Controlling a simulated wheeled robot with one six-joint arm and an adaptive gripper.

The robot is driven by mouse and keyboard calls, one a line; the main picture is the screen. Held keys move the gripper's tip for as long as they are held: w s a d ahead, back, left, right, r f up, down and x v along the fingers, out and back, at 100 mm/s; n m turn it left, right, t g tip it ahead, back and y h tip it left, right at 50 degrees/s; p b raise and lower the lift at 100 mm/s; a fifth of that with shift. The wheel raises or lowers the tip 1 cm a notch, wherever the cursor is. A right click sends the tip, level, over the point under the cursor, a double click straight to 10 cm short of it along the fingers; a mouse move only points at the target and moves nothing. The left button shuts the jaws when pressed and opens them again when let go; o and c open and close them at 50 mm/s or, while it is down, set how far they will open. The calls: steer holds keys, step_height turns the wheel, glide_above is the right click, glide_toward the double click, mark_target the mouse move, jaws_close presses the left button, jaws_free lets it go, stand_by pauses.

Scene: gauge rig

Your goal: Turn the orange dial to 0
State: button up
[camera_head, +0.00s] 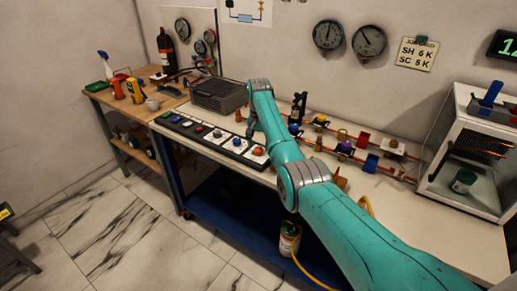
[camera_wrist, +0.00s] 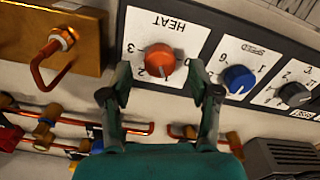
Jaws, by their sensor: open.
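The orange dial (camera_wrist: 160,60) sits on a white plate marked HEAT, upside down in the wrist view. The dial also shows in the head view (camera_head: 258,151) at the near end of the dark panel. My gripper (camera_wrist: 160,74) is open, one finger at each side of the dial. I cannot tell whether the fingers touch it. In the head view the arm hides most of the gripper.
A blue dial (camera_wrist: 238,79) marked SPEED and a grey dial (camera_wrist: 293,94) stand on the same panel to the right. A copper-coloured block with a bent pipe (camera_wrist: 62,40) is at the left. Copper pipes with valves (camera_wrist: 110,125) run near the gripper. A dark grey box (camera_head: 218,95) stands behind the panel.

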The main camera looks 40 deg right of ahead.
steer(key=shift+f, duration=1.25)
steer(key=c, duration=1.2)
steer(key=shift+o, duration=0.3)
steer(key=shift+n, duration=0.3)
steer(key=n, duration=1.1)
steer(key=shift+n, duration=0.3)
